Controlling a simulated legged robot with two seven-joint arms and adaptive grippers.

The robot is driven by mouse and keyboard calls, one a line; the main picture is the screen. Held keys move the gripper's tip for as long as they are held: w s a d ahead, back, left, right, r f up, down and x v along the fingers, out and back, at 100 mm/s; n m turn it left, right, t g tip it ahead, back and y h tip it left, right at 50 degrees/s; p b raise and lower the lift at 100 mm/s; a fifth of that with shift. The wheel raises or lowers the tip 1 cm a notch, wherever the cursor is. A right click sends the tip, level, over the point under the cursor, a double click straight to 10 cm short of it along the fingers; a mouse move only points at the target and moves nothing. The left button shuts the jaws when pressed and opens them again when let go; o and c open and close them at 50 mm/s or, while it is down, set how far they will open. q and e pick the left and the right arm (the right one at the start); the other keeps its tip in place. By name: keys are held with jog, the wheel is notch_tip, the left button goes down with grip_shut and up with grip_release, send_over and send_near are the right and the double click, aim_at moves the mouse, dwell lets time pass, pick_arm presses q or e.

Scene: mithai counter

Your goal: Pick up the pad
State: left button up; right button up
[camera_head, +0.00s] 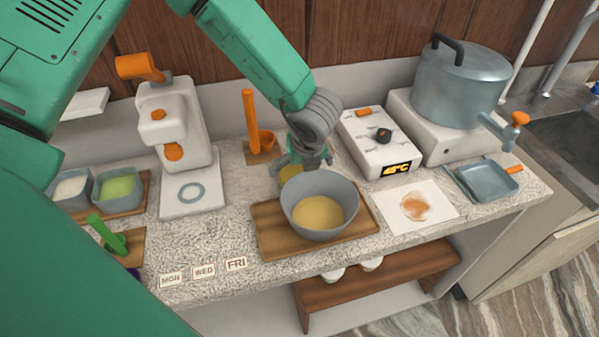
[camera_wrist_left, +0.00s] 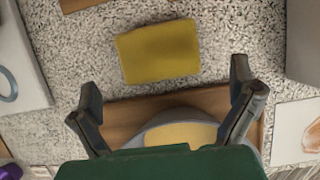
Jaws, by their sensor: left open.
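The pad is a yellow block; in the left wrist view the pad (camera_wrist_left: 158,52) lies flat on the speckled counter, slightly tilted in the picture. In the head view the pad (camera_head: 290,172) shows partly, behind the grey bowl (camera_head: 318,232) and partly covered by my left gripper (camera_head: 303,163). My left gripper is open and empty above the counter, close to the pad. In the left wrist view its two fingers (camera_wrist_left: 166,82) are spread wide, and the pad lies beyond their tips, between their lines. My right gripper is in neither view.
The bowl with yellow contents stands on a wooden board (camera_head: 268,240) just in front of the pad. An orange ladle in a stand (camera_head: 250,125) is to the left behind, a white control box (camera_head: 372,145) to the right. A steel pot (camera_head: 460,85) stands farther right.

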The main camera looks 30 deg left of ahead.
aim_at(299, 171)
pick_arm(q)
jog(key=x, duration=0.5)
jog(key=shift+p, duration=0.4)
jog(key=shift+r, duration=0.15)
jog(key=shift+s, duration=0.1)
jog(key=c, duration=1)
jog(key=shift+c, duration=0.2)
notch_tip(299, 171, up, 10)
jog(key=shift+b, duration=0.35)
jog(key=o, duration=0.5)
jog(key=c, duration=0.4)
